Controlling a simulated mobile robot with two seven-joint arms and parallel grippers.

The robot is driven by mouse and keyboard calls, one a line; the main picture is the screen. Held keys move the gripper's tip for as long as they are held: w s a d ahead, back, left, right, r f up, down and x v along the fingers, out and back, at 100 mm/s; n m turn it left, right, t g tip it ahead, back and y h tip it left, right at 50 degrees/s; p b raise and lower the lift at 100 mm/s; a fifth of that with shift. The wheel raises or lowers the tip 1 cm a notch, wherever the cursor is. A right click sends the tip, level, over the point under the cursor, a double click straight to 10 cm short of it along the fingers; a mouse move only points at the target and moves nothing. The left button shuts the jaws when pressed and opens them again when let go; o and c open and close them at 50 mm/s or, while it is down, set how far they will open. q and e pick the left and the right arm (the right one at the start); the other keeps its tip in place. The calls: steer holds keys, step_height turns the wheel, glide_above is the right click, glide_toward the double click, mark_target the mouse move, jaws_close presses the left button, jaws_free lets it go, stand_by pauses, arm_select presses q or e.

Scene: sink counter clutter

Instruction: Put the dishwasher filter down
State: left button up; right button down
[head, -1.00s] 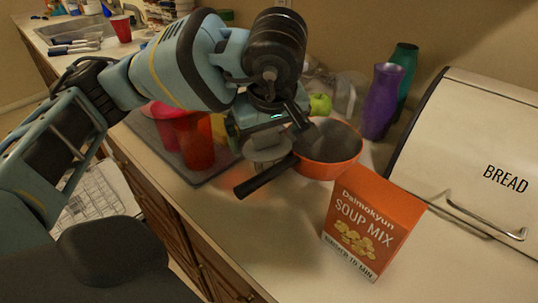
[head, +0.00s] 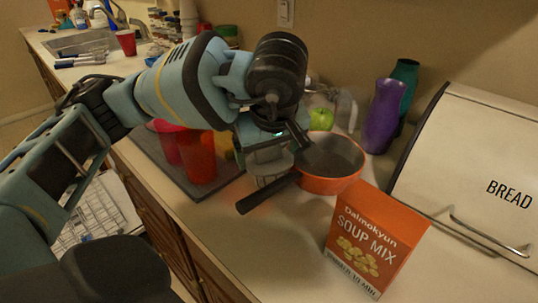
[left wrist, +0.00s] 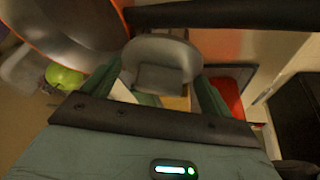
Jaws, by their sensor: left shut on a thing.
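The dishwasher filter (head: 270,168) is a grey, rounded, cup-like piece below my left gripper (head: 268,150) in the head view. My left gripper is shut on it, beside the black handle of the orange pan. In the left wrist view the filter (left wrist: 162,60) shows as a grey round rim between the two greenish fingers of my left gripper (left wrist: 166,88). The arm and gripper hide its upper part in the head view. I cannot tell whether its underside touches the counter. My right gripper is not in view.
An orange pan (head: 330,185) stands right of the filter, its handle reaching toward the counter's front edge. Red cups (head: 197,160) stand on a dark mat at left. A green apple (head: 321,119), purple vase (head: 384,115), soup box (head: 375,240) and bread box (head: 470,160) surround it.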

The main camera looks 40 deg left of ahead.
mark_target(265, 154)
arm_select(q)
step_height(265, 154, up, 4)
steer(key=shift+f+p, duration=0.25)
steer(key=shift+p, duration=0.9)
steer(key=shift+s+r, duration=0.15)
steer(key=shift+s, duration=0.25)
steer(key=s+a+r+p, duration=0.1)
steer(key=s+a+p, duration=0.1)
steer(key=s+p, duration=1)
steer(key=s, duration=0.3)
steer(key=shift+p, duration=0.3)
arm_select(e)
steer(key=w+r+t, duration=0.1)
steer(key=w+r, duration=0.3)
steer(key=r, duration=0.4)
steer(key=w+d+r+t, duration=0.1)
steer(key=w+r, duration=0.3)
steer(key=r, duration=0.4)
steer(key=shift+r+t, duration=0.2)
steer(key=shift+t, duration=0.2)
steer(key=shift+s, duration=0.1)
